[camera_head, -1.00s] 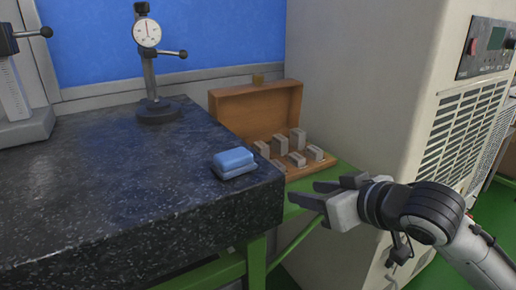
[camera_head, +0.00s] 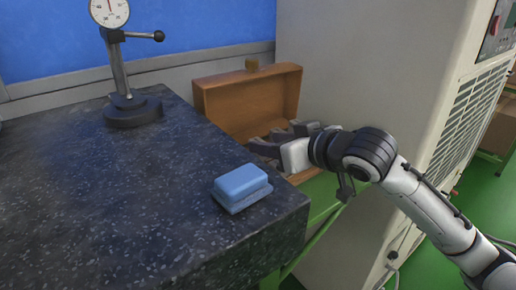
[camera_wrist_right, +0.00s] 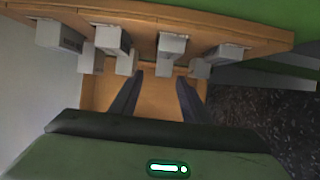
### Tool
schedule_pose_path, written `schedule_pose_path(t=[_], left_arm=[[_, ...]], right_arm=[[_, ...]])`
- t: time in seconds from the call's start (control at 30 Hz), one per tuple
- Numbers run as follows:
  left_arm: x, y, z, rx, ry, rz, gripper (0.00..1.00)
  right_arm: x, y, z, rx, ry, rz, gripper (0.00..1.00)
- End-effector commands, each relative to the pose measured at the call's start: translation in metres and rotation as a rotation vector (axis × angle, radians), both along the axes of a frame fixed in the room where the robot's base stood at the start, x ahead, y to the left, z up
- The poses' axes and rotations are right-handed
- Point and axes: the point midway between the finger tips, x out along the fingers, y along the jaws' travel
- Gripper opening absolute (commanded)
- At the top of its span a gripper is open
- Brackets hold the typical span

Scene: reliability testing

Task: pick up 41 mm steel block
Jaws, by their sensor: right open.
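Several grey steel blocks stand in a wooden case. In the right wrist view one steel block (camera_wrist_right: 172,46) is just right of centre, another (camera_wrist_right: 112,40) is left of centre, and more are on both sides. I cannot tell which is the 41 mm one. My right gripper (camera_head: 263,140) is over the case in the head view and covers most of the blocks. In the right wrist view its two fingers (camera_wrist_right: 160,79) are apart, with nothing seen between them. My left gripper is not in view.
The case's raised wooden lid (camera_head: 245,100) stands behind the gripper. A dark granite slab (camera_head: 120,210) lies to the left, bearing a blue-topped block (camera_head: 241,186) and a dial gauge stand (camera_head: 130,110). A large beige cabinet (camera_head: 375,65) bounds the right side.

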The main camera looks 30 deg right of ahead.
Motion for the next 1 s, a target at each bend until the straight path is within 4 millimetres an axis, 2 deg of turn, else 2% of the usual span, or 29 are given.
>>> schedule_pose_path(t=[0.2,0.3,0.57,0.8,1.0], left_arm=[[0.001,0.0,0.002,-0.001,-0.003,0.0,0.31],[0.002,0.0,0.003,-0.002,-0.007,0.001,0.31],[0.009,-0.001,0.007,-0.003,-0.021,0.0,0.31],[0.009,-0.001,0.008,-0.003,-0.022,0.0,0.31],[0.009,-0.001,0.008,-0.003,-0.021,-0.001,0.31]], right_arm=[[0.03,0.008,-0.012,0.003,0.0,0.0,0.42],[0.038,0.009,-0.015,0.0,0.0,0.0,0.42],[0.041,0.009,-0.017,-0.001,0.0,0.0,0.42],[0.04,0.009,-0.017,-0.001,0.0,0.0,0.02],[0.04,0.009,-0.015,0.0,-0.004,0.0,0.0]])
